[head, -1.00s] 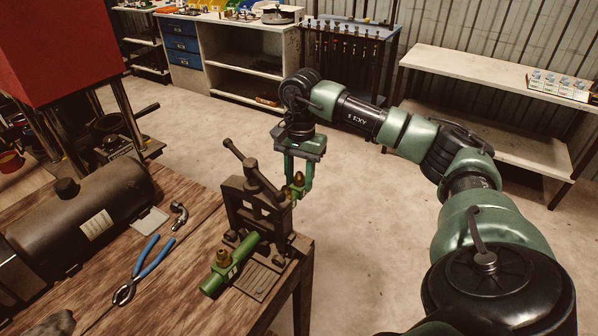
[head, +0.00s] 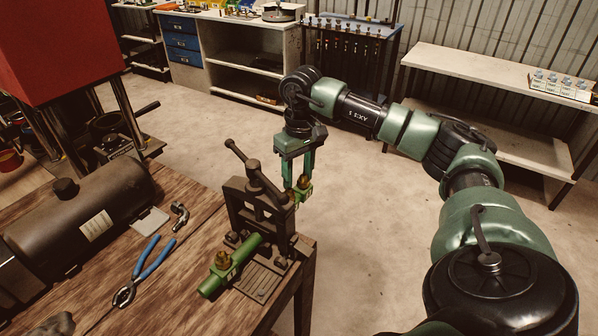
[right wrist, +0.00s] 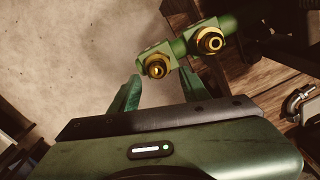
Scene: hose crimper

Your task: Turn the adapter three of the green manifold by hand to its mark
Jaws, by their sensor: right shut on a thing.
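The green manifold (head: 231,269) lies through a dark clamping fixture (head: 259,205) at the table corner. Any mark is too small to see. My left gripper is not in view.
On the wooden table (head: 190,262) are blue-handled pliers (head: 146,268), a bent metal fitting (head: 180,215) and a black cylindrical tank (head: 85,222). A red machine (head: 60,45) stands at left. The floor beyond the fixture is clear.

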